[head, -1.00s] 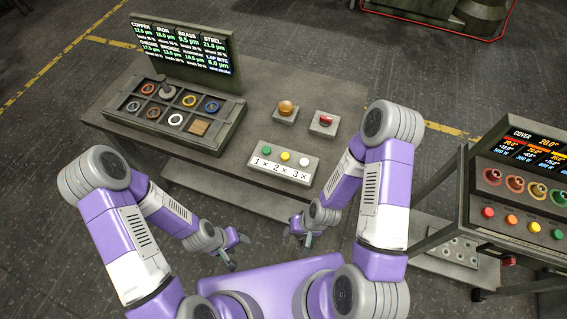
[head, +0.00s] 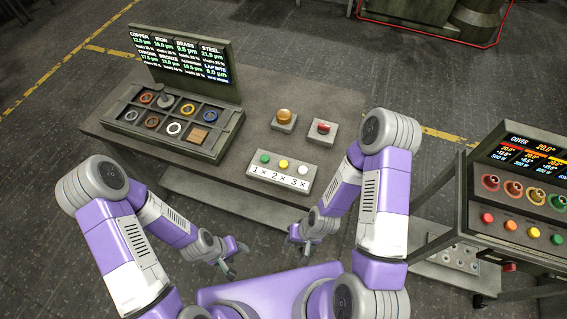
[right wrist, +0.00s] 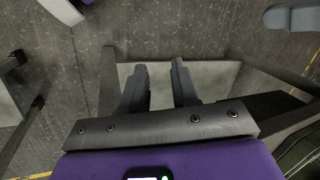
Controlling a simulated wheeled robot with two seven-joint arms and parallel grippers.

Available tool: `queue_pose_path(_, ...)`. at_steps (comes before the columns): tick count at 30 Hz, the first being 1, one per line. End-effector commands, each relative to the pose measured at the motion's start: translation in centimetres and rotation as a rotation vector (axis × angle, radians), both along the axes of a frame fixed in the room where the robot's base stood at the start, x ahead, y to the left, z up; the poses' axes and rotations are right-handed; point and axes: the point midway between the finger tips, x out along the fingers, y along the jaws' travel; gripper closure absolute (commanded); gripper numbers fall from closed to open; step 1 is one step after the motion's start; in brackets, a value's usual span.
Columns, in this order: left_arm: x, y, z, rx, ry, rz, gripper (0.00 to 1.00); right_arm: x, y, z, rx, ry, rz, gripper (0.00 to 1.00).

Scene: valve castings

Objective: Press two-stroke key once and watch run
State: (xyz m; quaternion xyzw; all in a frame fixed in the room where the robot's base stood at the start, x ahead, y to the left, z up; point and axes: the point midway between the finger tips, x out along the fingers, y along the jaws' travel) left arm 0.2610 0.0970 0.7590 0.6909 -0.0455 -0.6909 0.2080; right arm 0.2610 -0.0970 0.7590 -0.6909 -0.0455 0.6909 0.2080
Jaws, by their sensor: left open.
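The key block (head: 281,174) is a pale box near the front edge of the workbench. It carries a green button (head: 265,158) over "1×", a yellow button (head: 283,163) over "2×", and a white button (head: 303,169) over "3×". My left gripper (head: 230,271) is open and empty, low in front of the bench. My right gripper (head: 300,249) is also in front of the bench, short of the key block. The right wrist view shows its two fingers (right wrist: 160,88) apart with nothing between them.
On the bench (head: 255,110) stand a display board (head: 180,55), a tray of rings (head: 170,122), an amber dome (head: 284,117) and a red switch box (head: 322,131). A second console (head: 480,160) with coloured knobs stands at the right, near my right arm.

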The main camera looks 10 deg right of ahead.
Motion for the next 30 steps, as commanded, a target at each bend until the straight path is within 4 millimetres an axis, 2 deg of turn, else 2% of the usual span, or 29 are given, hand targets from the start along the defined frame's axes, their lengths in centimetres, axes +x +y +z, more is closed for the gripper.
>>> queue_pose_path(1,0.0,0.0,0.0,0.0,0.0,0.0,0.45,0.0,0.0,0.0,0.0,0.0,0.0,0.78)
queue_pose_path(5,0.0,0.0,0.0,0.0,0.0,0.0,0.45,0.0,0.0,0.0,0.0,0.0,0.0,0.98)
queue_pose_path(6,0.0,0.0,0.0,0.0,0.0,0.0,0.45,0.0,0.0,0.0,0.0,0.0,0.0,1.0)
queue_pose_path(30,0.0,0.0,0.0,0.0,0.0,0.0,0.45,0.0,0.0,0.0,0.0,0.0,0.0,1.0)
